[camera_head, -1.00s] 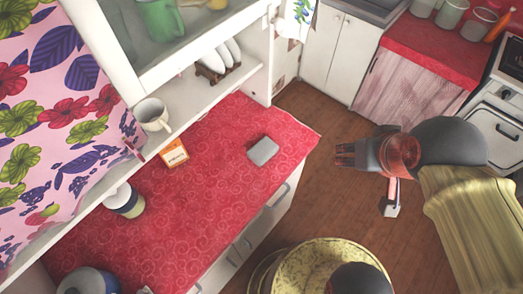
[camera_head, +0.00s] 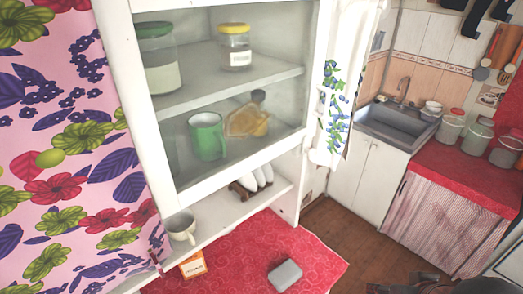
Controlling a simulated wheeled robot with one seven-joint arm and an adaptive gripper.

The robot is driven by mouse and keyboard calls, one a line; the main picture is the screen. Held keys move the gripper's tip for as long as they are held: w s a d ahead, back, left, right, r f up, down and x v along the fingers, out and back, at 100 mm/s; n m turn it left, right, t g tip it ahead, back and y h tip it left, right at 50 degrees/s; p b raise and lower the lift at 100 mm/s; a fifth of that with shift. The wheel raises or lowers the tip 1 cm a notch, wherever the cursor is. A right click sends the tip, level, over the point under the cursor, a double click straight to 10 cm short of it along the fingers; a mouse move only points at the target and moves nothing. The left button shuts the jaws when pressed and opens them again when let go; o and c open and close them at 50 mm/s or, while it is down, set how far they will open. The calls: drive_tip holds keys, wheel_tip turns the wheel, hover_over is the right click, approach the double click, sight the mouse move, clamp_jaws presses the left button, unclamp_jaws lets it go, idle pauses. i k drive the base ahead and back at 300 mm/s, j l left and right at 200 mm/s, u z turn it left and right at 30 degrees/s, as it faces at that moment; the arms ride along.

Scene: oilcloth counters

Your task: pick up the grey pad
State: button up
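The grey pad (camera_head: 285,275) is a small rounded block lying flat on the red patterned counter cloth (camera_head: 245,250), close to the bottom edge of the view. It is fully visible and nothing touches it. My gripper (camera_head: 377,288) just shows as a dark shape at the bottom edge, to the right of the pad and apart from it. Most of the gripper is cut off, so its opening cannot be made out.
An orange box (camera_head: 193,265) stands left of the pad, below a white mug (camera_head: 181,228) on the cabinet shelf. The glass-fronted cabinet (camera_head: 233,95) overhangs the counter's back. A dish rack with white plates (camera_head: 257,179) stands on the shelf. Wooden floor (camera_head: 345,232) lies to the right.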

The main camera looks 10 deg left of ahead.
sight(283, 277)
drive_tip(key=i+u, duration=0.1)
drive_tip(key=u, duration=0.3)
drive_tip(key=l+u, duration=0.15)
drive_tip(key=u, duration=0.2)
drive_tip(key=i+l+u, duration=0.15)
drive_tip(key=u, duration=0.25)
